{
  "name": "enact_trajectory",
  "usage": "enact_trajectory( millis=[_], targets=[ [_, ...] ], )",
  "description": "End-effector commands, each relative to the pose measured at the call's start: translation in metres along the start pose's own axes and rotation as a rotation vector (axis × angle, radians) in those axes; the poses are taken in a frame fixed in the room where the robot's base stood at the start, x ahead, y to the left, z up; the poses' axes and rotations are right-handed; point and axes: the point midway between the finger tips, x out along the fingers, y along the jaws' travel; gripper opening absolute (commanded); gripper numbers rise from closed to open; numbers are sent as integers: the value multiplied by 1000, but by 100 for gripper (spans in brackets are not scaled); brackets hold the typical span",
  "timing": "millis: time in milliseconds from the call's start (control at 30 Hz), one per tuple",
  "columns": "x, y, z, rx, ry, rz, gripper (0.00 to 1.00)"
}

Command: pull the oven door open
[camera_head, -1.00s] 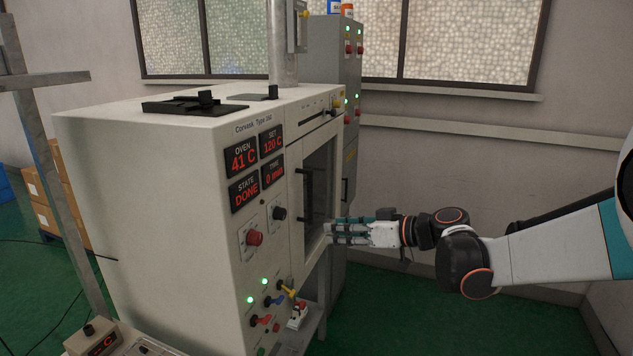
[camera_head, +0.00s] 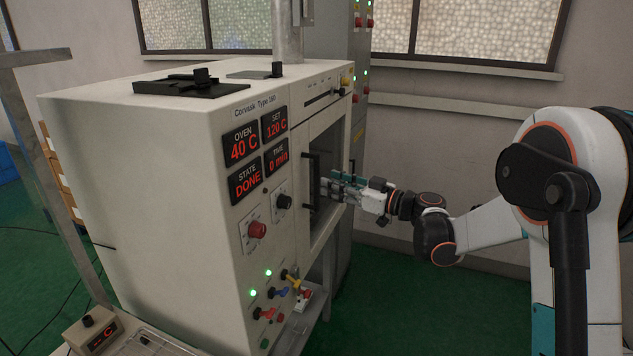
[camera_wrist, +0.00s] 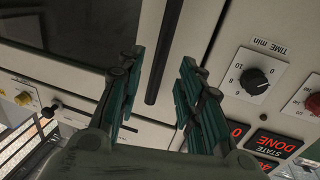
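The oven (camera_head: 150,150) is a large pale cabinet whose front carries a door with a dark window (camera_head: 326,148). The door looks shut. Its handle (camera_head: 311,185) is a black upright bar beside the window; it also shows in the wrist view (camera_wrist: 168,45). My gripper (camera_head: 333,186) is at the door front, close to the handle. In the wrist view my gripper (camera_wrist: 162,62) is open, its two teal-padded fingers apart. The bar appears between them in the picture, with gaps on both sides. I see no contact, and the exact depth is unclear.
The panel beside the door has lit displays (camera_head: 256,153), a black timer knob (camera_head: 283,202) and a red knob (camera_head: 257,230). Coloured valves (camera_head: 278,292) sit lower down. A grey cabinet (camera_head: 345,40) stands behind. Green floor (camera_head: 400,310) is clear at the right.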

Motion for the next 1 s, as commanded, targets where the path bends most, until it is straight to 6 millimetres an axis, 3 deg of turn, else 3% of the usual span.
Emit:
enact_trajectory(
  millis=[100,300,500,767,900,1000],
  targets=[
    [24,-1,2,0,0,-3,34],
    [51,0,1,0,0,-1,34],
    [62,0,0,0,0,0,34],
    [63,0,0,0,0,1,34],
    [63,0,0,0,0,1,4],
    [63,0,0,0,0,1,0]
  ],
)
